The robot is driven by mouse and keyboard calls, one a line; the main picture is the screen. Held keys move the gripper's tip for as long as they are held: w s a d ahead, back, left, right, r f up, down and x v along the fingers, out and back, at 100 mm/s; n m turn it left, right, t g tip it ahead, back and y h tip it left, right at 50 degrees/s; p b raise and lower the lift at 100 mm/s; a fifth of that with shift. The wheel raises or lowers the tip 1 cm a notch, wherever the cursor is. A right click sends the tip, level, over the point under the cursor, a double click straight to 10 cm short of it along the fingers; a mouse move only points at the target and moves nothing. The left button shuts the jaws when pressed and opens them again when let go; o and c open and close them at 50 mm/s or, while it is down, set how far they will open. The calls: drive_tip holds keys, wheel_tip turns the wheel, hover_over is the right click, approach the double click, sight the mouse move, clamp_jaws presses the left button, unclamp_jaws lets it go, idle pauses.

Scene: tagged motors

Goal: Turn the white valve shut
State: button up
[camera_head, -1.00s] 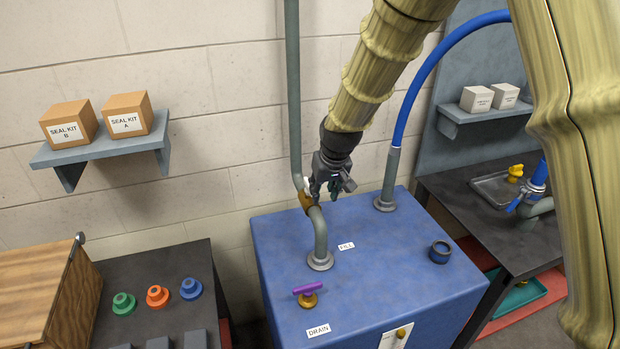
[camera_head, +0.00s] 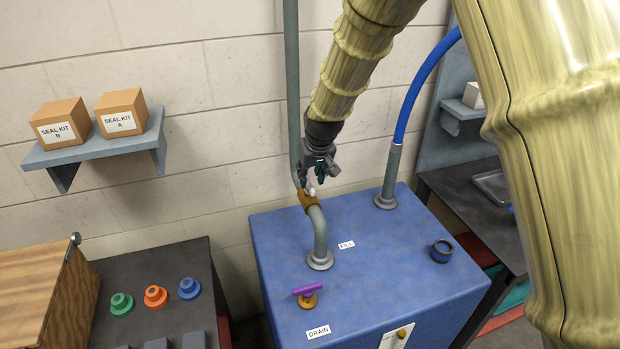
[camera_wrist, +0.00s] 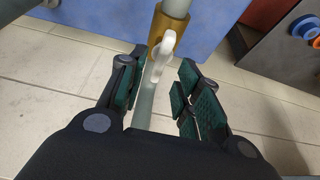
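The white valve handle (camera_wrist: 160,58) sits on a brass valve body (camera_wrist: 165,28) in a grey pipe. In the wrist view the handle runs roughly along the line of the pipe. In the head view the brass body (camera_head: 308,201) is at the top of the pipe bend, and only a small bit of the white handle (camera_head: 311,191) shows below my gripper (camera_head: 318,174). In the wrist view my gripper (camera_wrist: 157,82) is open, with a green-padded finger on each side of the handle's line. Neither finger visibly touches the handle.
The pipe (camera_head: 320,238) bends into the blue tank (camera_head: 390,290), beside the FILL label. A purple-handled drain valve (camera_head: 308,292) stands at the tank's front left. A blue hose (camera_head: 413,95) rises at the right. The wall is close behind the pipe.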

sight(309, 182)
drive_tip(key=shift+p+x, duration=0.35)
drive_tip(key=shift+x, duration=1.3)
clamp_jaws()
